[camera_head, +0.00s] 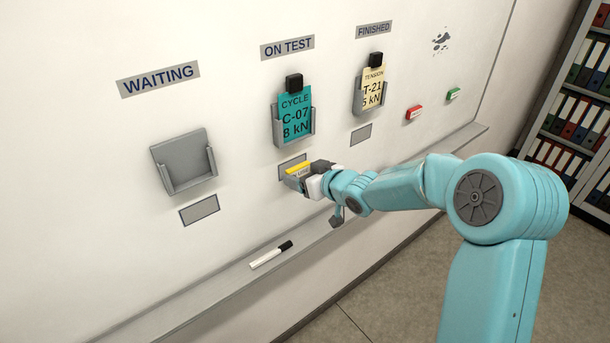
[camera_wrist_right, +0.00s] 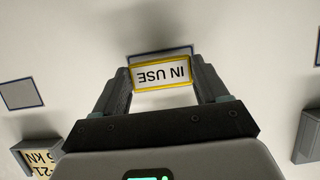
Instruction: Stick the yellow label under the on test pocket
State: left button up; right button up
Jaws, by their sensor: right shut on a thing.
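The yellow label (camera_head: 298,168) is a small plate with a yellow rim; it reads IN USE, upside down, in the right wrist view (camera_wrist_right: 161,74). My right gripper (camera_head: 303,178) is shut on it, one finger at each end. The label is in front of the grey rectangle (camera_head: 291,161) below the on test pocket (camera_head: 276,128); this rectangle's edge shows just beyond the label in the wrist view (camera_wrist_right: 160,52). I cannot tell whether the label touches the board. The pocket holds a teal card (camera_head: 296,118), CYCLE C-07. My left gripper is out of view.
The empty waiting pocket (camera_head: 184,162) is left, the finished pocket (camera_head: 359,103) with a cream card (camera_head: 373,87) right. A ledge (camera_head: 222,278) with a marker (camera_head: 270,255) runs below. Red (camera_head: 413,112) and green (camera_head: 453,94) pieces are on the board.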

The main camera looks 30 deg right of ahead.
aim_at(300, 171)
jog(key=shift+w+a, duration=0.1)
jog(key=shift+w, duration=0.55)
jog(key=shift+r, duration=0.1)
dwell(0.7)
jog(key=o, duration=1)
jog(key=shift+w, duration=0.1)
jog(key=shift+p+v, duration=0.65)
jog(key=shift+v, duration=1.6)
jog(key=shift+s, duration=0.25)
